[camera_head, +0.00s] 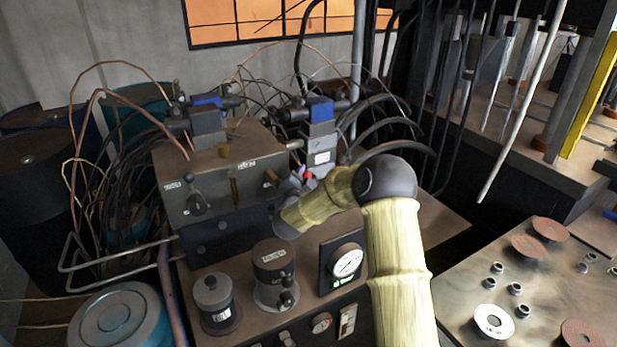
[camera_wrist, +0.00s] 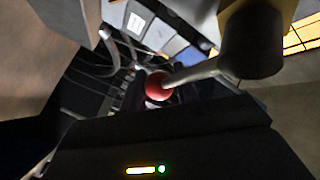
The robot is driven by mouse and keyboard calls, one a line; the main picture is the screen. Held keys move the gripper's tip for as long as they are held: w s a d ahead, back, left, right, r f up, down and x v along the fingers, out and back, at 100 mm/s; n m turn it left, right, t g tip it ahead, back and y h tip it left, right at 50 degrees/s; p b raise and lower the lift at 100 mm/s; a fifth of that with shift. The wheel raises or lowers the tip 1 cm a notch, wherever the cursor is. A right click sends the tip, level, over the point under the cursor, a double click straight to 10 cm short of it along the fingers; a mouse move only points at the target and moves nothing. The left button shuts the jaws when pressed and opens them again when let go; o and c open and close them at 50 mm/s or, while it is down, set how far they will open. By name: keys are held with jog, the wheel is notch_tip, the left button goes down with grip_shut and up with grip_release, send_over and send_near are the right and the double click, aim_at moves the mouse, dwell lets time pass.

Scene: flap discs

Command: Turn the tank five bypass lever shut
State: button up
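A grey valve block (camera_head: 213,187) stands on the bench, with a black-handled lever (camera_head: 195,203) on its left front and brass levers (camera_head: 234,191) and (camera_head: 270,178) further right. Its small labels are too blurred to read, so I cannot tell which lever is tank five's. My gripper (camera_head: 297,186) is at the block's right end, partly hidden by my arm. A small red knob (camera_head: 308,174) shows beside it. In the wrist view a red ball knob (camera_wrist: 158,86) sits at the end of a grey rod (camera_wrist: 195,74), just beyond a black housing. My fingertips cannot be made out.
Blue-topped valves (camera_head: 321,112) with hoses and copper pipes crowd above and behind the block. Dark canisters (camera_head: 273,272) and a dial gauge (camera_head: 346,261) stand in front. A side table (camera_head: 470,287) with discs and small cylinders lies at right; a teal drum (camera_head: 122,322) at lower left.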

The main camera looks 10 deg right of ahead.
jog(key=shift+d+f, duration=0.15)
grip_shut()
jog(key=shift+d, duration=0.1)
